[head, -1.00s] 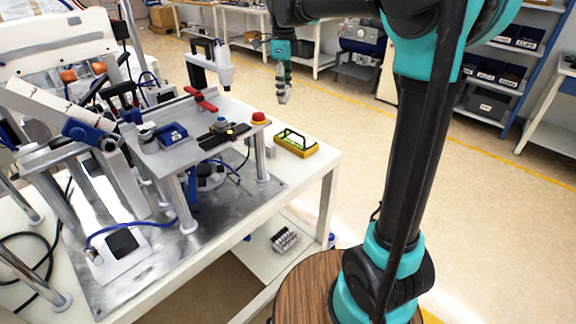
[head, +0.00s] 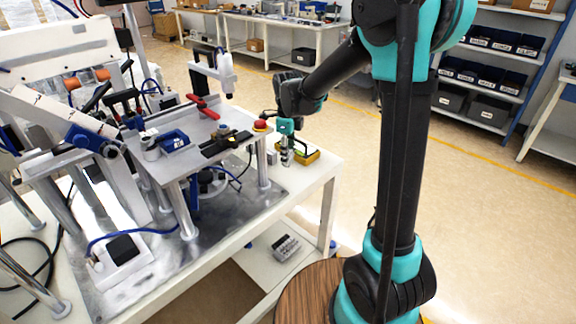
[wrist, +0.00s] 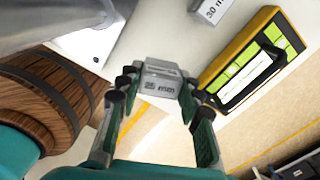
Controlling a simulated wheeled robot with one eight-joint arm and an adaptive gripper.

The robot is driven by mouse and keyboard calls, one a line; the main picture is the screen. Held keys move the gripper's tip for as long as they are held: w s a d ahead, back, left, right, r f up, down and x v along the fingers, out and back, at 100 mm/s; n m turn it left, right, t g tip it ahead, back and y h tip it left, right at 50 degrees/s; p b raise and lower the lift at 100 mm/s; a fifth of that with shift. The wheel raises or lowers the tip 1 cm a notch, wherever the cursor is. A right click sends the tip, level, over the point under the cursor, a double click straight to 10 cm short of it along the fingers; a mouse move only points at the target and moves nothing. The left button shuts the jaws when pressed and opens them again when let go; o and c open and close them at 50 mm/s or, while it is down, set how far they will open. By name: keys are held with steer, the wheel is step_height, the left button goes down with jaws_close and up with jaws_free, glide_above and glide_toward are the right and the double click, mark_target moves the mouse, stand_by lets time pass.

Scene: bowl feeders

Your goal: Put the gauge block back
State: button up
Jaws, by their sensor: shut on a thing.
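A small grey gauge block (wrist: 162,68) is between the fingertips of my gripper (wrist: 158,88) in the wrist view. Its label ends in "mm"; the number is hard to read. My gripper is shut on it. In the head view my gripper (head: 286,157) hangs low over the table's right corner, just left of a yellow case. The case (wrist: 218,70) has green panels and a black handle, and lies to the right of the held block in the wrist view. A second block (wrist: 213,10) marked "30 mm" is on the table beyond the held one.
A lower shelf (head: 262,262) holds a grey part (head: 286,247). Open floor lies to the right.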

steer(key=shift+f, duration=2.3)
steer(key=shift+f, duration=0.15)
steer(key=o, duration=1.2)
steer(key=shift+o, duration=0.2)
